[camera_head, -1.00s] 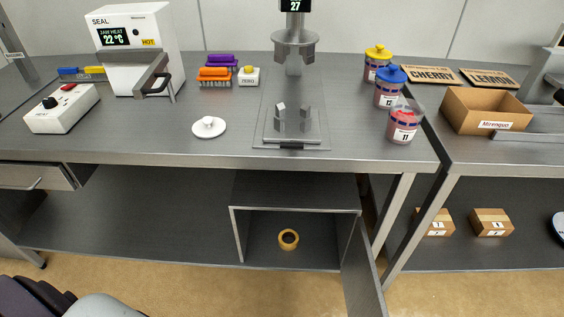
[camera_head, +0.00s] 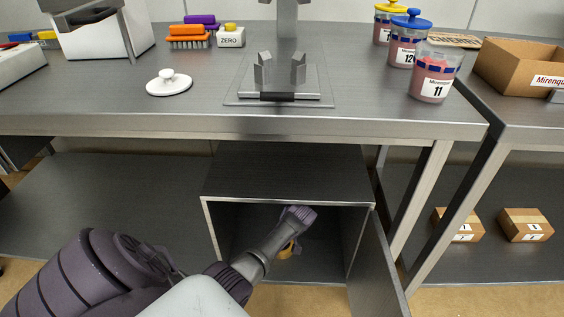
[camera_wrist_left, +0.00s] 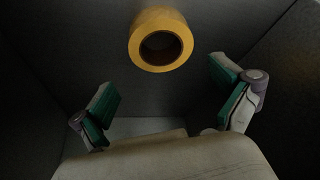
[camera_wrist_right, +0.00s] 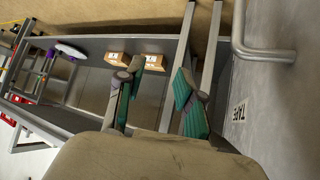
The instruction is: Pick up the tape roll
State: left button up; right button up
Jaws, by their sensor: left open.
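The yellow tape roll (camera_wrist_left: 160,40) lies on the dark cupboard floor in the left wrist view, ahead of my left gripper (camera_wrist_left: 165,105). Its dark hole faces the camera. My left gripper is open, its green-padded fingers wide apart, with the roll beyond and between them, apart from both. In the head view my left arm reaches into the open cupboard (camera_head: 290,172) and covers most of the tape roll (camera_head: 291,250). My right gripper (camera_wrist_right: 158,95) shows only in the right wrist view, with its fingers apart and nothing between them.
The cupboard's door (camera_head: 378,262) stands open at its right side. The cupboard walls lie close around my left gripper. The bench top (camera_head: 130,118) above holds a white lid (camera_head: 169,84) and jars.

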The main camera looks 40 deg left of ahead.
pick_arm(q)
jog(key=shift+b+x, duration=0.5)
jog(key=shift+x, duration=0.45)
jog(key=shift+a+f, duration=0.1)
jog(key=shift+f, duration=0.2)
jog(key=b+x, duration=0.2)
jog(key=shift+s+f, duration=0.15)
jog(key=shift+f, duration=0.2)
jog(key=shift+b+x, duration=0.8)
jog(key=shift+x, duration=0.2)
jog(key=c, duration=1.1)
pick_arm(e)
jog(key=w+a+r+t+y, duration=0.2)
jog(key=r+t, duration=0.4)
jog(key=r, duration=0.3)
jog(key=w+a+r+t+y, duration=0.2)
jog(key=r+t, duration=0.4)
jog(key=r, duration=0.3)
jog(key=shift+w+r+t, duration=0.15)
jog(key=shift+w+t, duration=0.25)
jog(key=shift+w, duration=0.35)
jog(key=shift+a, duration=0.1)
